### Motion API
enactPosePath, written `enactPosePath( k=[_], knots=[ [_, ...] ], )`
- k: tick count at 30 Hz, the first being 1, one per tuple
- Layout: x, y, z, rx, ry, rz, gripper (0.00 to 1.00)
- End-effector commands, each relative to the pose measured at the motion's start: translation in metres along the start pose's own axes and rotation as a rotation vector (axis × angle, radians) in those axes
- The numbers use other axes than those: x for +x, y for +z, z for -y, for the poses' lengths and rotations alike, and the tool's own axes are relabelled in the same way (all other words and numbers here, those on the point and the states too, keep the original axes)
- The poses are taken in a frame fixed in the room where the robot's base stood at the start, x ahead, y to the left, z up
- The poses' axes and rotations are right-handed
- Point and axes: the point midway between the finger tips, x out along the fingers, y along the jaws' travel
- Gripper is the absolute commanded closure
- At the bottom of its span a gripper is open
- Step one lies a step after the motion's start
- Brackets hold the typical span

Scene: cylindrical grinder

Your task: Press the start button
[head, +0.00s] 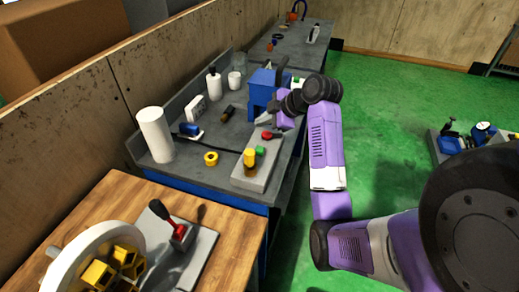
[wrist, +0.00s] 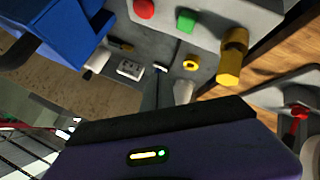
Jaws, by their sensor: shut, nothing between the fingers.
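A grey control box (head: 251,182) sits on the dark workbench. It carries a green square button (head: 261,151), a red round button (head: 268,135) and a yellow knob-like cylinder (head: 250,158). No label shows which is the start button. In the wrist view the green button (wrist: 186,20) is at the top centre, with the red button (wrist: 144,8) to its left and the yellow cylinder (wrist: 233,58) to its right. My gripper (head: 268,123) is shut and empty, close to the red-button end of the box. Its exact height above the box is unclear.
A blue machine part (head: 263,88) stands close behind my gripper. A yellow ring (head: 211,158), a white cylinder (head: 155,135) and small tools lie left of the box.

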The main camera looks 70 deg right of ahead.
Motion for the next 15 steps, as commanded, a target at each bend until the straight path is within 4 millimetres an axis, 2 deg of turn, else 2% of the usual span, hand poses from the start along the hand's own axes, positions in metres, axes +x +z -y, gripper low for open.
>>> enactPosePath(
  k=[15],
  knots=[
    [0.042, 0.031, 0.031, 0.003, 0.0, 0.0, 1.0]
  ],
)
